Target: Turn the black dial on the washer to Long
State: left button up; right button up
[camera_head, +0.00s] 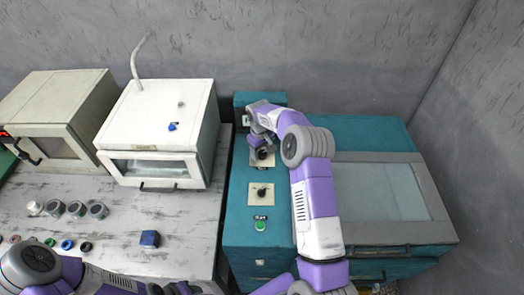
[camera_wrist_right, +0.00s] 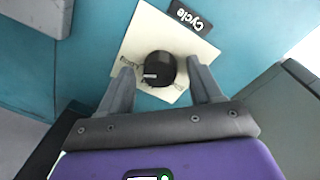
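The teal washer (camera_head: 238,222) has two black dials on cream plates. My right gripper (camera_head: 262,147) is at the upper black dial (camera_head: 262,155). In the right wrist view, this dial (camera_wrist_right: 158,68) sits on a cream plate beside a label reading "Cycle", and its white mark points left. The right gripper's fingers (camera_wrist_right: 163,85) are open on either side of the dial, with a gap to each side. The lower black dial (camera_head: 262,191) is uncovered. My left gripper (camera_head: 172,289) is at the bottom edge, partly cut off; its fingers are unclear.
A green button (camera_head: 260,226) labelled "Start" is below the dials. A white oven-like box (camera_head: 155,120) and a beige one (camera_head: 55,115) stand left on a worn table (camera_head: 190,230). A blue block (camera_head: 150,239) and several small round parts lie there too.

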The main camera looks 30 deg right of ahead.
aim_at(261, 153)
jog(key=r, duration=0.7)
jog(key=shift+a+r, duration=0.2)
jog(key=shift+r, duration=0.1)
dwell(0.3)
